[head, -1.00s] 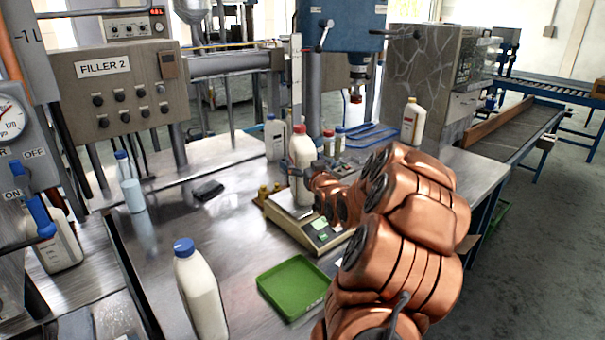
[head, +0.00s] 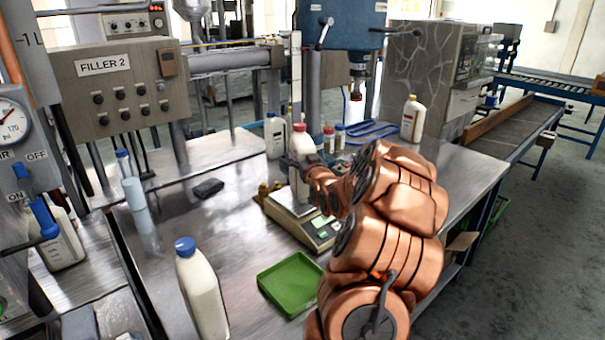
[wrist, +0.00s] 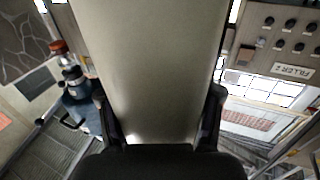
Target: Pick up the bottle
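A white bottle with a red cap (head: 299,142) stands upright at the scale (head: 298,228) in the head view. My gripper (head: 302,163) is level with the bottle's upper body, with a dark finger showing at its left side. In the wrist view the pale bottle body (wrist: 158,70) fills the space between the two dark fingers of my gripper (wrist: 160,112). The fingers lie against both its sides, so the gripper looks shut on it. I cannot tell whether the bottle's base touches the scale plate.
A blue-capped bottle (head: 203,290) and a green tray (head: 291,284) are at the front of the table. Another blue-capped bottle (head: 275,136) and small capped containers stand behind the scale. A white bottle (head: 412,120) stands at the back right. A dark object (head: 207,188) lies left.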

